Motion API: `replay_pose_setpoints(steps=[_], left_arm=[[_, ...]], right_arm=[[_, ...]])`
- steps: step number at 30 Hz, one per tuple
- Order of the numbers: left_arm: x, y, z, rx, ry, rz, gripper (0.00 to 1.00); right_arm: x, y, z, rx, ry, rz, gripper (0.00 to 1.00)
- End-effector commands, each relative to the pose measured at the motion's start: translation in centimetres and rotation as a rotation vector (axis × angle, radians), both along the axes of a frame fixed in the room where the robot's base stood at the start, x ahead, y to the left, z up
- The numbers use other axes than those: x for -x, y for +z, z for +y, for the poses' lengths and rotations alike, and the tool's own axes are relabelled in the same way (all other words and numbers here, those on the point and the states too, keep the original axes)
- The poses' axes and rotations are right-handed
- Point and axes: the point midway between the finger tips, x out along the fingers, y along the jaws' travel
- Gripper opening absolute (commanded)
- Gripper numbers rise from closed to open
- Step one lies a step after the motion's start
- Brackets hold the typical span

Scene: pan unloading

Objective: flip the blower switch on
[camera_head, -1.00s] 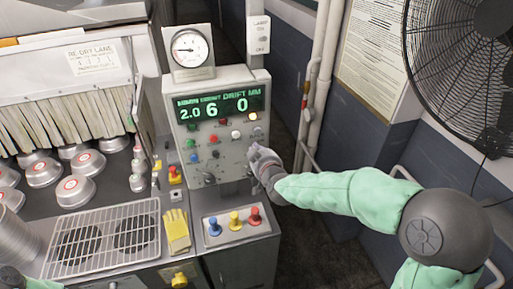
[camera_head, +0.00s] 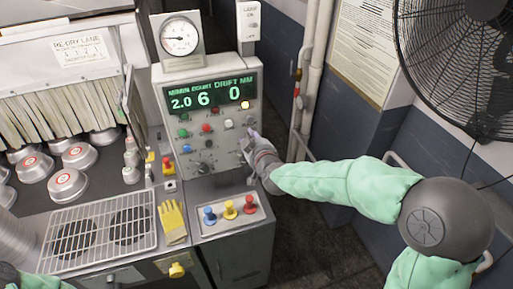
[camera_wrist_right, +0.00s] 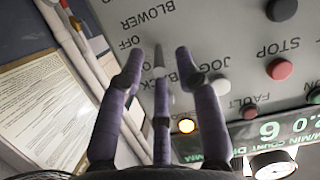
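The grey control panel (camera_head: 180,97) stands at the centre of the head view. My right gripper (camera_head: 250,140) is at its right edge, beside the lower knobs. In the right wrist view the same gripper (camera_wrist_right: 159,62) has its dark fingers spread apart in front of the panel face, with nothing visibly held. The upside-down BLOWER label (camera_wrist_right: 150,15) and OFF label (camera_wrist_right: 130,42) show just beyond the fingertips. The blower switch itself cannot be told apart from the fingers, and contact cannot be judged. My left gripper is out of view.
A lit amber lamp (camera_head: 245,104) is beneath the green display (camera_head: 210,93). A STOP button (camera_wrist_right: 279,69) and other knobs sit close by on the panel. Blue, yellow and red plungers (camera_head: 230,209) stand below. A large fan (camera_head: 460,60) and pipes (camera_head: 312,80) are to the right.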

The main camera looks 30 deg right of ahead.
Motion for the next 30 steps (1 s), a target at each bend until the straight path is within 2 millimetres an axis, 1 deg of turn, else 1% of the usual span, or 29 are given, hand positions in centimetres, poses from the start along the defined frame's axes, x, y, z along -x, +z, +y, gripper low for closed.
replay_pose_setpoints(steps=[12, 18, 23, 30], left_arm=[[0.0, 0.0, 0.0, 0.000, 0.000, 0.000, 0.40], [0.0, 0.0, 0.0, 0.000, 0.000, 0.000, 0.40], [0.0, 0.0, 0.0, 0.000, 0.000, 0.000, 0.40], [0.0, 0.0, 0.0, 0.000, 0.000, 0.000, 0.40]], right_arm=[[6.6, 2.2, 1.5, 0.002, 0.001, -0.005, 0.34], [9.0, 3.0, 2.1, 0.002, 0.000, -0.005, 0.34], [9.8, 3.1, 2.3, 0.001, 0.001, -0.003, 0.34], [9.9, 3.1, 2.3, 0.001, 0.001, -0.003, 0.34]])
